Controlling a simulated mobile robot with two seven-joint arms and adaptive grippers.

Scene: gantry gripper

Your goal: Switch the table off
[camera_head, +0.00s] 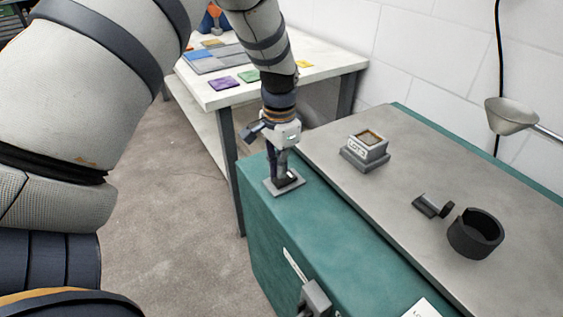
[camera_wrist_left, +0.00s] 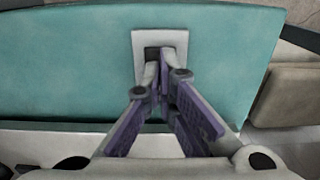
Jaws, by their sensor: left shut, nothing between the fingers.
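A small grey switch plate (camera_head: 295,185) with a dark part in its middle sits on the green top near the far left corner of the table (camera_head: 335,215). My left gripper (camera_head: 283,176) is shut and points down at the dark part. In the left wrist view the light plate (camera_wrist_left: 178,40) lies under the closed fingertips (camera_wrist_left: 165,60), which overlap its dark centre. The fingertips hide much of that centre, so I cannot tell the switch's position or whether they touch it. My right gripper is not in view.
A block marked LOT 3 (camera_head: 366,149), a black ring-shaped cup (camera_head: 476,233) and a small dark part (camera_head: 431,206) stand on the grey plate (camera_head: 400,185). A white table (camera_head: 330,62) stands behind.

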